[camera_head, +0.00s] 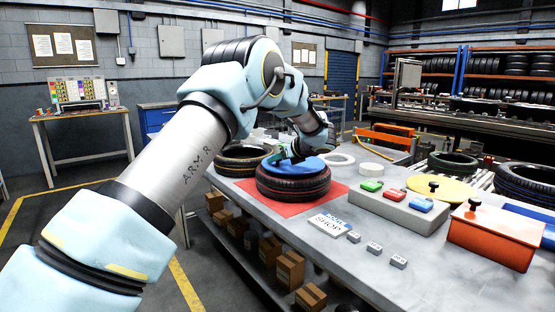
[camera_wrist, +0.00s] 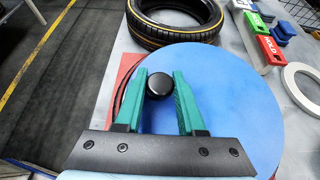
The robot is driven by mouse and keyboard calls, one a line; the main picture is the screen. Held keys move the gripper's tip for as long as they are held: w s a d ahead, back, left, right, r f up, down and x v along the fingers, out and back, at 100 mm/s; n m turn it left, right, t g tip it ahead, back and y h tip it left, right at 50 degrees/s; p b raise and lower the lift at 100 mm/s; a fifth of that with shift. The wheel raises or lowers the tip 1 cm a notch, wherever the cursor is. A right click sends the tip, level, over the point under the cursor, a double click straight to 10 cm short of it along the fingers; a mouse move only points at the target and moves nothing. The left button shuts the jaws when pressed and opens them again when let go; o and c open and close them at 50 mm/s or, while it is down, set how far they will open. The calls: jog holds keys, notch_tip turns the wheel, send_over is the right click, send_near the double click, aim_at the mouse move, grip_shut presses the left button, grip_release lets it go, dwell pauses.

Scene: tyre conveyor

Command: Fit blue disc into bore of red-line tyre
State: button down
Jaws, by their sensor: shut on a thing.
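The blue disc (camera_head: 312,164) is at the top of a dark tyre (camera_head: 293,186) that lies flat on a red mat (camera_head: 247,188). In the wrist view the blue disc (camera_wrist: 235,90) fills the middle and hides most of that tyre; only a dark edge shows at its left. My gripper (camera_wrist: 160,86) has its teal fingers shut on the disc's round black knob (camera_wrist: 159,84). In the head view my gripper (camera_head: 284,158) is over the left part of the disc. Whether the disc is seated in the bore or just above it, I cannot tell.
A yellow-line tyre (camera_wrist: 208,28) lies beside the mat. The bench front (camera_head: 280,218) is mostly clear.

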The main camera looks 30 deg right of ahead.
jog(key=shift+f+b, duration=0.5)
jog(key=shift+b, duration=0.3)
dwell(0.4)
jog(key=shift+c, duration=2.2)
grip_release()
jog(key=shift+r+p, duration=1.15)
jog(key=shift+r, duration=2.35)
